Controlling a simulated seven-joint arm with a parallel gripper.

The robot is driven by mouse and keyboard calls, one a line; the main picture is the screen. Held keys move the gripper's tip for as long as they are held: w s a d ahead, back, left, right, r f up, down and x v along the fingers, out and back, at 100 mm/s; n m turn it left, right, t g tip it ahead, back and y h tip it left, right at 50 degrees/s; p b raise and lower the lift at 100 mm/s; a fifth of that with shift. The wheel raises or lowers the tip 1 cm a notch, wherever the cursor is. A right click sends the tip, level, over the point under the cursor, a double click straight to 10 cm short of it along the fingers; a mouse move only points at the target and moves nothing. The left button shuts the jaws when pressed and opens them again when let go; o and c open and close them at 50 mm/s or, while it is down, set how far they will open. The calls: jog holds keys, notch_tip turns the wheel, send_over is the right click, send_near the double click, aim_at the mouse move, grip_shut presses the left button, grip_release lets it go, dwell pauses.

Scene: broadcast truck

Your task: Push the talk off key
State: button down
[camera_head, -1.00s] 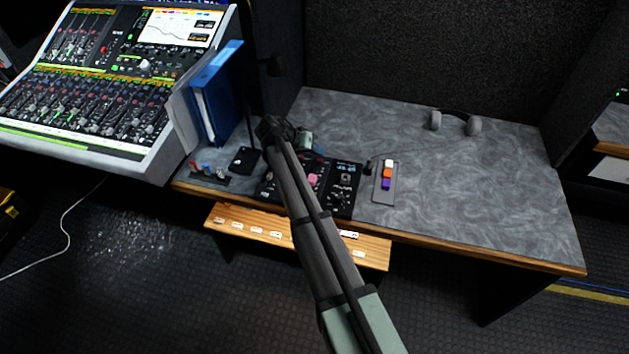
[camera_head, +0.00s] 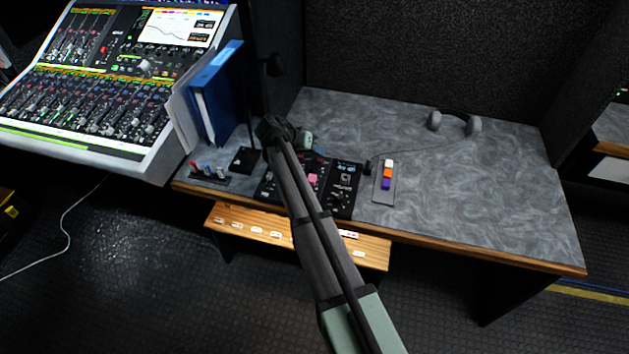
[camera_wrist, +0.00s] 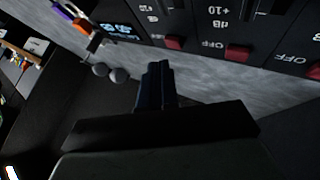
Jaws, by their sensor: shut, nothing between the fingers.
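The black control panel (camera_head: 343,203) lies near the front edge of the grey desk, partly hidden behind my arm. A pink key (camera_head: 313,180) shows on it. In the wrist view, which is upside down, red keys stand on the dark panel face, one at the left (camera_wrist: 172,42) and one in the middle (camera_wrist: 237,53), with white "OFF" lettering beside them. I cannot tell which is the talk off key. My gripper (camera_wrist: 157,68) is shut and empty, its fingertips close to the left red key. I see no clear contact. In the head view its fingers cannot be made out.
A strip with white, orange and purple blocks (camera_head: 387,174) lies right of the panel. Headphones (camera_head: 473,126) rest at the back of the desk (camera_head: 480,200). A blue binder (camera_head: 222,95) and a mixing console (camera_head: 85,90) stand left. The desk's right side is clear.

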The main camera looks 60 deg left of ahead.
aim_at(317, 160)
jog(key=shift+f, duration=0.2)
dwell(0.3)
jog(key=shift+f, duration=0.25)
jog(key=shift+f, duration=0.45)
dwell(0.8)
jog(key=shift+r, duration=0.9)
jog(key=shift+r, duration=0.15)
jog(key=shift+r, duration=2.85)
